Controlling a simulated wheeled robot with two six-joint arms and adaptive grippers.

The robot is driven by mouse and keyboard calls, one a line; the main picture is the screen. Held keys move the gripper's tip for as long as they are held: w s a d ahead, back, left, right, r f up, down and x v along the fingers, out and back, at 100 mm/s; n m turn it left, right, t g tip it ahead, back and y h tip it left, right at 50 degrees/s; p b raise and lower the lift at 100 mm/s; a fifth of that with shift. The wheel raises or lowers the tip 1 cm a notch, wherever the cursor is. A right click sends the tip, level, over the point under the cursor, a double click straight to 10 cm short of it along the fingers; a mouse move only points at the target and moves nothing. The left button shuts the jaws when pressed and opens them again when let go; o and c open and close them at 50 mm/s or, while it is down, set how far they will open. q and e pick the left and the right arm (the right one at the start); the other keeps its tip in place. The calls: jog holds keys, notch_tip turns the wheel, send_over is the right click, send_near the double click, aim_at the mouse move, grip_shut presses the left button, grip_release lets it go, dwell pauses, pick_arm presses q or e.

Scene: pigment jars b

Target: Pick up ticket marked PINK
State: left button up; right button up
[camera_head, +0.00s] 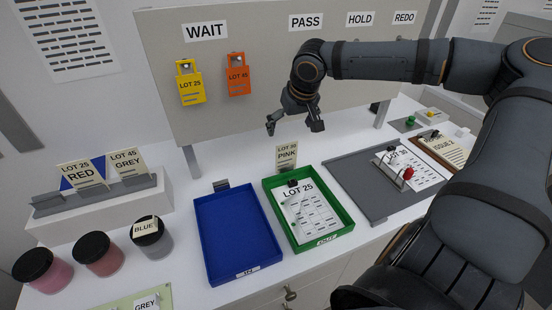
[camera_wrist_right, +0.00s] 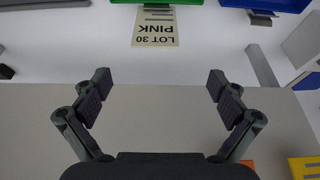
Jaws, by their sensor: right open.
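The ticket marked PINK (camera_head: 287,156) is a small cream card reading LOT 30 PINK. It stands at the back edge of the green tray (camera_head: 345,220), near a dark clip. In the right wrist view the ticket (camera_wrist_right: 155,27) appears upside down near the top, beyond the fingertips. My right gripper (camera_head: 296,126) is above and behind the ticket, in front of the board, and apart from it. In the right wrist view its two fingers (camera_wrist_right: 158,86) are spread wide with nothing between them. My left gripper is not in view.
A blue tray (camera_head: 205,262) stands left of the green one. The upright board (camera_head: 240,120) with yellow (camera_head: 190,88) and orange (camera_head: 238,80) tags is close behind my right gripper. A grey board (camera_head: 357,196) with a paper lies right. RED and GREY tickets stand in a rack (camera_head: 100,194).

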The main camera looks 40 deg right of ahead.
aim_at(287, 145)
jog(key=x, duration=0.3)
jog(key=p+x, duration=0.1)
jog(key=x, duration=0.2)
jog(key=s+x, duration=0.1)
jog(key=x, duration=0.2)
jog(key=shift+d+f, duration=0.2)
jog(key=shift+d, duration=0.1)
jog(key=shift+w+f, duration=0.35)
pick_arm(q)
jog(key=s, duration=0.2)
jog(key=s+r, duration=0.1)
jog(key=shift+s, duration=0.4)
pick_arm(e)
jog(key=shift+s+r, duration=0.1)
jog(key=shift+c, duration=0.3)
jog(key=shift+c, duration=1.1)
jog(key=c, duration=0.6)
